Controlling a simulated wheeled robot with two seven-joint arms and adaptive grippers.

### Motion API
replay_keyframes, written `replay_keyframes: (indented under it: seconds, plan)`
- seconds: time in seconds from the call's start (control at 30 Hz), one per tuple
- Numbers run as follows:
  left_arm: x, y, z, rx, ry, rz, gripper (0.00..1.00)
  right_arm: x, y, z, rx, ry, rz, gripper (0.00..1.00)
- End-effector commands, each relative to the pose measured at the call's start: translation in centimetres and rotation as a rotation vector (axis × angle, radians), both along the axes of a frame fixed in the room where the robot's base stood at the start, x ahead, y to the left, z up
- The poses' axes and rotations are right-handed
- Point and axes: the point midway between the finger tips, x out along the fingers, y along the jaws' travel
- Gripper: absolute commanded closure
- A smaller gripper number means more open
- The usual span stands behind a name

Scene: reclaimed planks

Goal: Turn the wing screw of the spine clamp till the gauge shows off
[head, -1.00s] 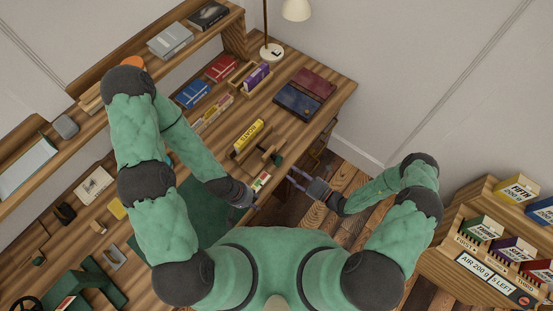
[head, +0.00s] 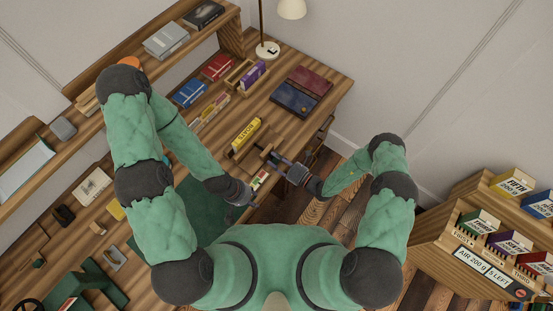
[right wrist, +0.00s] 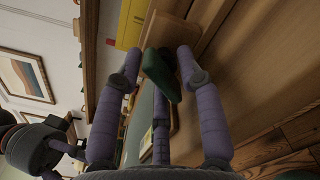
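The spine clamp is a wooden frame (head: 266,152) at the bench's front edge, by an upright yellow book (head: 246,135). In the right wrist view its green wing screw (right wrist: 160,76) stands between my right gripper's (right wrist: 159,58) spread fingers. The fingers look open, with a gap on the left; contact on the right cannot be told. In the head view my right gripper (head: 279,163) reaches the clamp from the right and hides the screw. A small card with coloured bands (head: 260,180), possibly the gauge, lies close by; its reading is too small. My left gripper (head: 252,199) is beside it, fingers unclear.
Dark blue (head: 294,102) and dark red (head: 310,80) books lie behind the clamp. A lamp (head: 267,50) stands at the back. A shelf of labelled boxes (head: 440,247) is at the far right. Bare floor lies right of the bench.

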Motion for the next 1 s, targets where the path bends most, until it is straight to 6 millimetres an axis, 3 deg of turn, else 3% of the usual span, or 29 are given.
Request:
replay_keyframes:
  seconds: [0.03,0.1,0.57,1.0]
  plan:
    - [0.0,0.0,0.0,0.0,0.0,0.0,0.6,-0.01,-0.01,0.0,0.0,0.0,0.0,0.83]
    - [0.0,0.0,0.0,0.0,0.0,0.0,0.6,-0.03,0.01,0.02,0.0,0.0,0.001,1.0]
    - [0.01,0.0,-0.12,0.0,0.0,0.0,0.6,-0.14,0.13,0.07,-0.036,-0.058,0.004,1.0]
    - [0.01,0.0,-0.63,0.0,0.0,0.0,0.6,-0.28,0.24,-0.06,-0.243,-0.344,0.006,1.0]
